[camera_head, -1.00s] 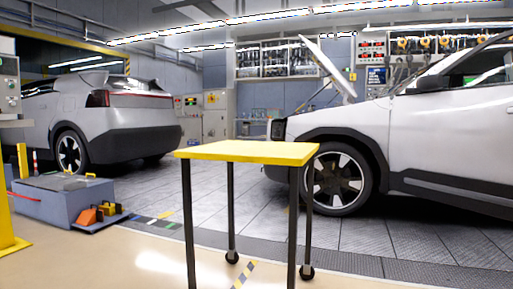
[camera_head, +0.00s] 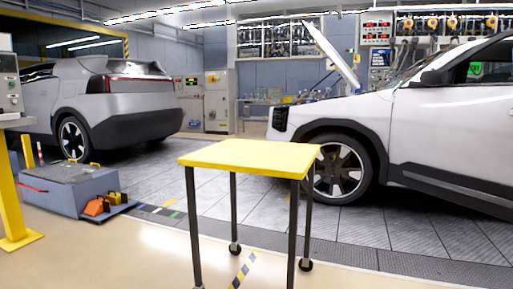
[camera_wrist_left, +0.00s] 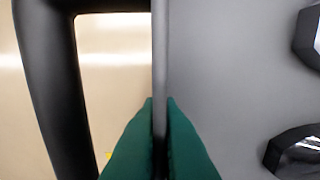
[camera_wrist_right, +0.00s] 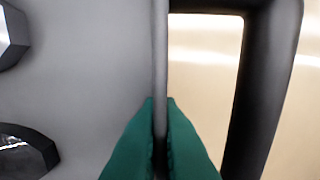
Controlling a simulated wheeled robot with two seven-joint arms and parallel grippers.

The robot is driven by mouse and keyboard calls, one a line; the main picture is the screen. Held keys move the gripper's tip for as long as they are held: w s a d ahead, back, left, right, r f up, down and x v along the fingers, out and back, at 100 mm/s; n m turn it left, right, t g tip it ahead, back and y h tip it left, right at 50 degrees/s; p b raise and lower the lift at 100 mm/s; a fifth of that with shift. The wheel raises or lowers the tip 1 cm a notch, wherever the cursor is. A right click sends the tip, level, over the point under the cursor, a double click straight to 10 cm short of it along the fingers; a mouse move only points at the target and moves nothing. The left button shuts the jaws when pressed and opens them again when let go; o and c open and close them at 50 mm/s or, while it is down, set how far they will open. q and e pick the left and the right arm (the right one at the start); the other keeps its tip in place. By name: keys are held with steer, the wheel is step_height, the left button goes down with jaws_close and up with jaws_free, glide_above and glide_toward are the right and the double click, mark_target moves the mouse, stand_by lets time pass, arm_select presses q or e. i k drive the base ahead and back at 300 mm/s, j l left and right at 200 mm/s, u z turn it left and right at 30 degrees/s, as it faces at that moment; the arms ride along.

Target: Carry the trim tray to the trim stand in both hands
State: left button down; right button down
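The trim stand, a yellow-topped table (camera_head: 250,155) on dark legs with casters, stands ahead of me in the head view, its top bare. The grey trim tray (camera_wrist_left: 225,80) fills the right of the left wrist view, and it also fills the left of the right wrist view (camera_wrist_right: 85,85). Green fingers of my left gripper (camera_wrist_left: 160,110) are shut on the tray's thin edge beside a black handle. My right gripper (camera_wrist_right: 160,110) is shut on the opposite edge the same way. Glossy black pieces (camera_wrist_left: 298,152) lie in the tray, partly cut off. The tray and grippers are outside the head view.
A silver car (camera_head: 450,130) with its hood up stands behind the stand to the right. Another grey car (camera_head: 105,105) is at left. A grey-blue box (camera_head: 75,190) and a yellow post (camera_head: 12,205) are on the left. The floor before the stand is clear.

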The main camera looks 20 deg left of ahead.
mark_target(254, 152)
steer(key=i+j, duration=0.15)
steer(key=j, duration=0.2)
steer(key=i+j, duration=0.2)
steer(key=j, duration=0.2)
steer(key=i+j, duration=0.15)
steer(key=j, duration=0.2)
steer(key=i+j, duration=0.2)
steer(key=j, duration=0.2)
steer(key=i+j, duration=0.15)
steer(key=j, duration=0.2)
steer(key=i+j, duration=0.2)
steer(key=j, duration=0.2)
